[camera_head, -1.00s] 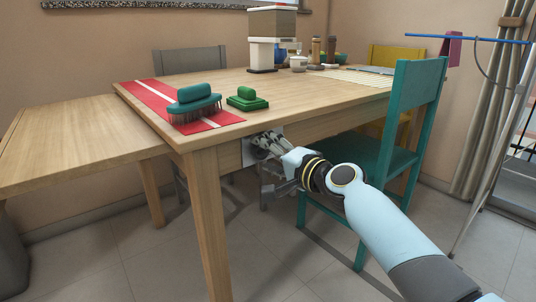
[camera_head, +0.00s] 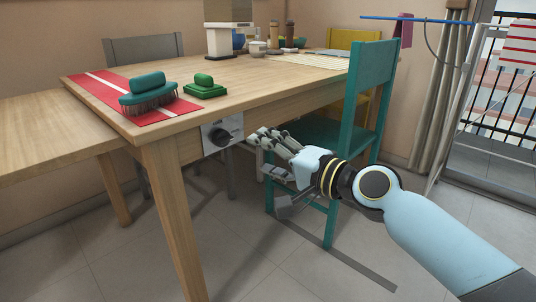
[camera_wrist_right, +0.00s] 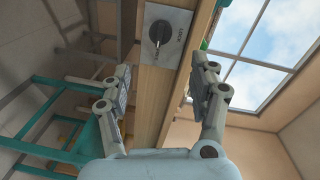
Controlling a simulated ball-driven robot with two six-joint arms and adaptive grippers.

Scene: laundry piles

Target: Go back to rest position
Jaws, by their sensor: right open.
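My right gripper (camera_head: 268,152) is beside the table's side panel, to the right of a metal plate with a black knob (camera_head: 222,134). In the right wrist view the gripper (camera_wrist_right: 164,84) is open, its fingers apart with nothing between them. The knob plate (camera_wrist_right: 162,35) lies ahead of the fingertips there, and the gripper appears apart from it. My left gripper is not in view.
A teal chair (camera_head: 372,95) stands close behind my right arm. Open floor (camera_head: 255,262) lies in front.

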